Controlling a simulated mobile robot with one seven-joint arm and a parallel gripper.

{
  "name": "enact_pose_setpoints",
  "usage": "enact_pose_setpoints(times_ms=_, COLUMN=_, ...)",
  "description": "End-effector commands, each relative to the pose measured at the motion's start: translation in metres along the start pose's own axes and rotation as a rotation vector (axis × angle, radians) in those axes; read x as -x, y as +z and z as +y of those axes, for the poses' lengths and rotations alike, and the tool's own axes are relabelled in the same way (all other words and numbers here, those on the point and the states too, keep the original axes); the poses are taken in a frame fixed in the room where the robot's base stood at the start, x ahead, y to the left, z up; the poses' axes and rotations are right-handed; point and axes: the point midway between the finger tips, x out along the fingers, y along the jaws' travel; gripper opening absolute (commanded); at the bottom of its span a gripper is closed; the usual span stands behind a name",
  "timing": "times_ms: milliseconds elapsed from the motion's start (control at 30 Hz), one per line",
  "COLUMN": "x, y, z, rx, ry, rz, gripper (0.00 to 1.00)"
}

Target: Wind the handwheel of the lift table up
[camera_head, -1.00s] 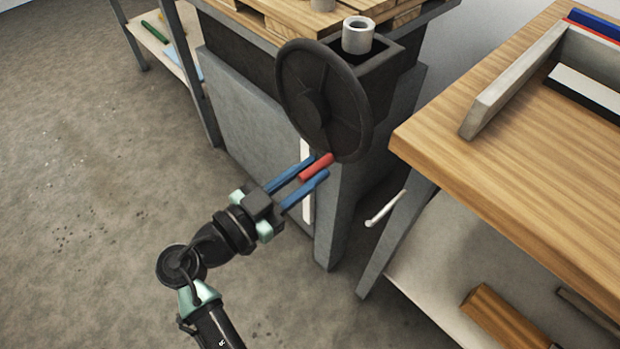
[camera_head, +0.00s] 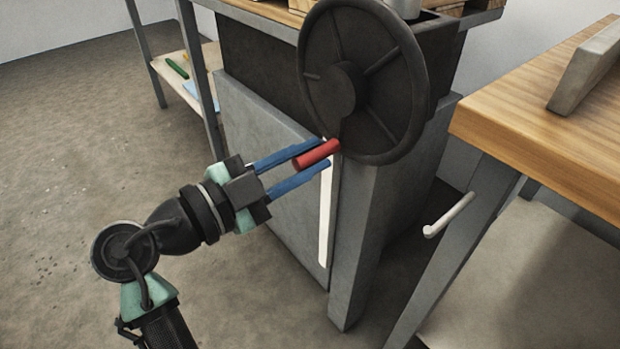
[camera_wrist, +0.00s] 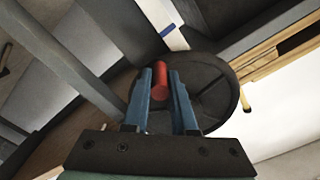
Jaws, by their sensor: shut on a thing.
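The black handwheel (camera_head: 391,92) is mounted on the side of the lift table's dark housing (camera_head: 255,55). Its red handle (camera_head: 318,153) sticks out from the lower left of the rim. My gripper (camera_head: 322,154) has its two blue fingers on either side of the red handle, shut on it. In the wrist view the red handle (camera_wrist: 161,84) stands between the blue fingertips, with the handwheel (camera_wrist: 212,90) behind it. A white strip (camera_head: 326,215) runs down the grey cabinet (camera_head: 270,150) below the wheel; a blue mark shows on it in the wrist view (camera_wrist: 167,27).
A wooden workbench (camera_head: 535,120) stands close on the right, with a light grey crank-like handle (camera_head: 449,215) at its near leg. A shelf (camera_head: 180,83) with small items is at the back left. The floor on the left is clear.

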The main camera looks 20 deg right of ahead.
Motion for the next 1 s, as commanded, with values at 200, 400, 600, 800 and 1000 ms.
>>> enact_pose_setpoints(times_ms=200, x=0.002, y=0.0035, z=-0.0046, rx=-0.032, ry=-0.009, rz=-0.007, gripper=0.0)
enact_pose_setpoints(times_ms=400, x=0.002, y=0.0028, z=-0.0056, rx=-0.035, ry=-0.01, rz=-0.008, gripper=0.0)
enact_pose_setpoints(times_ms=600, x=0.002, y=0.0026, z=-0.0057, rx=-0.035, ry=-0.01, rz=-0.007, gripper=0.27)
enact_pose_setpoints(times_ms=800, x=0.0012, y=0.002, z=-0.0045, rx=-0.034, ry=-0.006, rz=-0.004, gripper=0.55)
enact_pose_setpoints(times_ms=1000, x=0.0006, y=0.0016, z=-0.0035, rx=-0.034, ry=-0.003, rz=-0.002, gripper=0.55)
